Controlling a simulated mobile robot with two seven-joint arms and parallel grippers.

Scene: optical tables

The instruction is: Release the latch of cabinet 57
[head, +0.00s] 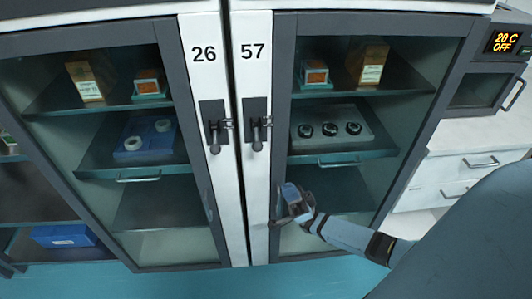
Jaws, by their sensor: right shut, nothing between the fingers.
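Cabinet 57 (285,25) is the right one of two glass-door cabinets in the head view, with "57" on its white strip. My left gripper is not in view.
Cabinet 26 (204,85) stands directly left with a similar latch (215,125). Behind the glass of cabinet 57 are boxes and a tray with three dark round parts (330,129).

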